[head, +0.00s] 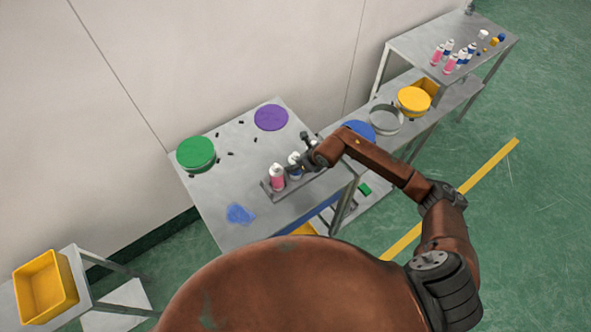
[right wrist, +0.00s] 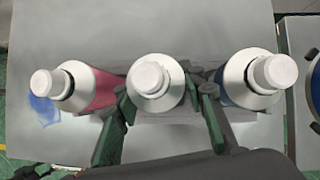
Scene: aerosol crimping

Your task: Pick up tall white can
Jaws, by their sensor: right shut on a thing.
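A row of cans stands on a grey rack (head: 268,193) on the near table. In the right wrist view, the tall white can (right wrist: 152,88) is in the middle, seen from above, with a pink can (right wrist: 94,88) to its left and a blue can (right wrist: 240,82) to its right. My right gripper (right wrist: 158,95) is shut on the white can, one dark finger with a green pad on each side. In the head view, the right gripper (head: 303,161) is at the rack, behind the pink can (head: 277,178), and partly hides the other cans. My left gripper is not in view.
The near table also holds a green round container (head: 196,153), a purple disc (head: 271,117), a blue cloth-like patch (head: 240,214) and small dark pieces. A far table (head: 415,45) bears several more cans. A yellow bin (head: 45,287) stands at lower left.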

